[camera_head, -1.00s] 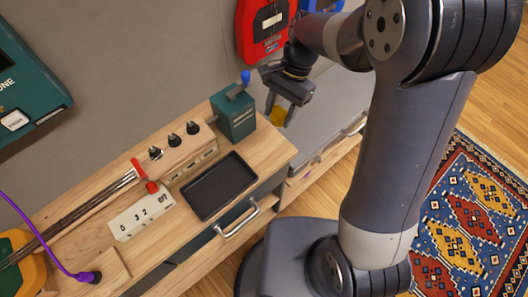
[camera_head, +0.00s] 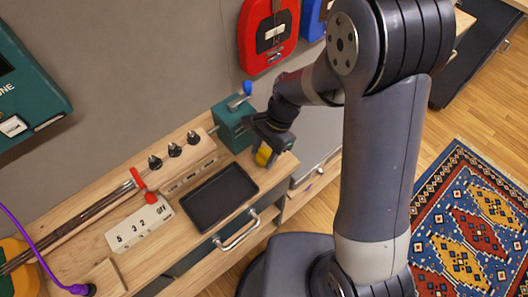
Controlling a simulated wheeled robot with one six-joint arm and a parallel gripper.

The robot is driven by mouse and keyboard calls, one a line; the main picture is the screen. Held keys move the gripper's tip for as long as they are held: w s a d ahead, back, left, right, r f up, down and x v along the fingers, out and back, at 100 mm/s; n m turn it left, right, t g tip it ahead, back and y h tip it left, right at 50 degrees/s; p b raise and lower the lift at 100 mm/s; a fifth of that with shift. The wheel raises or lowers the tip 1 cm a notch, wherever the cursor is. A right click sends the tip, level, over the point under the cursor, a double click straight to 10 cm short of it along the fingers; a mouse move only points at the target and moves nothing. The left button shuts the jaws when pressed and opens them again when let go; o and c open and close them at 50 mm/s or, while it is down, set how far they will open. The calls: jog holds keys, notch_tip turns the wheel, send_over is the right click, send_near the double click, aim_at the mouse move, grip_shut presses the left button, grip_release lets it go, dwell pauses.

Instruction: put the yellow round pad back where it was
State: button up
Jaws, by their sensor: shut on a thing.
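My gripper (camera_head: 268,150) is at the right end of the wooden bench, beside the green box with the blue-knobbed lever. It is shut on the yellow round pad (camera_head: 263,156), which shows only in part between and below the fingers. The pad is near the bench top; I cannot tell whether it touches it. A black shallow tray (camera_head: 219,196) lies on the bench to the left of the gripper and looks empty.
The green box (camera_head: 233,124) stands close to the gripper's left. A white strip marked OFF, 2, 3 (camera_head: 139,222), a red lever (camera_head: 145,187) and several black knobs are further left. A drawer handle (camera_head: 238,232) juts from the front.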

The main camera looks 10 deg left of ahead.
jog(key=shift+f, duration=0.15)
jog(key=shift+f, duration=0.15)
jog(key=o, duration=1)
jog(key=v, duration=1.2)
jog(key=shift+s+r, duration=0.1)
jog(key=shift+r, duration=0.15)
